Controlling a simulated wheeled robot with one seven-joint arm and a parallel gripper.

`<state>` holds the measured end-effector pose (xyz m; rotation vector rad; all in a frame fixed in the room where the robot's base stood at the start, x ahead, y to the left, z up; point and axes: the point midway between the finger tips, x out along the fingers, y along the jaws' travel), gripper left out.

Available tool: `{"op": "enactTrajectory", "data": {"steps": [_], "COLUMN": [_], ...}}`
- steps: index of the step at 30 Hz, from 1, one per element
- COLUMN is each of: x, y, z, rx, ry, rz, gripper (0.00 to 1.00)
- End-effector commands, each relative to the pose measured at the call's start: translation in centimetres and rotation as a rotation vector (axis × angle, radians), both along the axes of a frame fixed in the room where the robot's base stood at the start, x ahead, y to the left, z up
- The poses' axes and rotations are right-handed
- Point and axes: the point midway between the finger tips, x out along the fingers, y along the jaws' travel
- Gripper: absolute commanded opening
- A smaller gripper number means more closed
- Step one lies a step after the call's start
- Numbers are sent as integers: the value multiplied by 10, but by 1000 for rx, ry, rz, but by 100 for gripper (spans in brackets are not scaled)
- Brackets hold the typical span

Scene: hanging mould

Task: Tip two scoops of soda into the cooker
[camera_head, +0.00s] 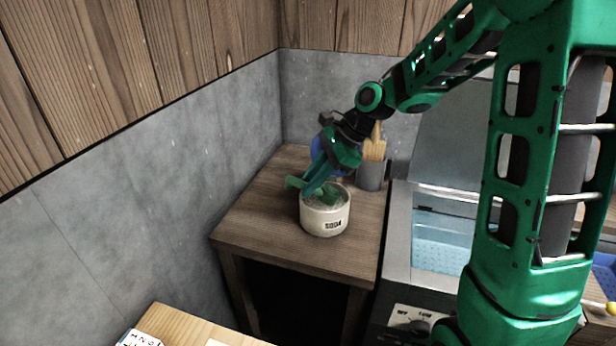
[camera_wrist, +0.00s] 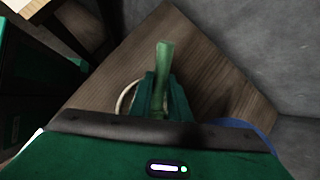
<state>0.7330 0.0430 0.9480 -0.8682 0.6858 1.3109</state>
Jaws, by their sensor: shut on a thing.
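The soda tub (camera_head: 325,218), a pale round pot labelled SODA, stands upright on the wooden side table. My gripper (camera_head: 310,190) is over the tub and points down at it. It is shut on a green scoop (camera_head: 294,182), whose handle end sticks out to the left; the scoop also shows in the wrist view (camera_wrist: 163,65). The scoop's lower part is at the tub's mouth; how much soda it holds I cannot tell. The cooker (camera_head: 440,240) is to the right, its lid raised and pale blue liquid inside. In the wrist view only the tub's rim (camera_wrist: 124,98) shows.
The wooden side table (camera_head: 255,220) stands in the corner against grey walls. A grey pot (camera_head: 371,176) with wooden utensils stands behind the tub, near a partly hidden blue thing (camera_head: 316,147). The table's left and front are bare.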

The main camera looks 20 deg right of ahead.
Motion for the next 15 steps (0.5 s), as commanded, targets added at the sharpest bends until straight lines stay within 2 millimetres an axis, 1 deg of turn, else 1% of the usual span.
{"op": "enactTrajectory", "data": {"steps": [6,15], "x": [0,0], "y": [-2,-4], "z": [-15,-29], "rx": [0,-1], "ry": [2,1], "rz": [-1,0], "gripper": [0,0]}}
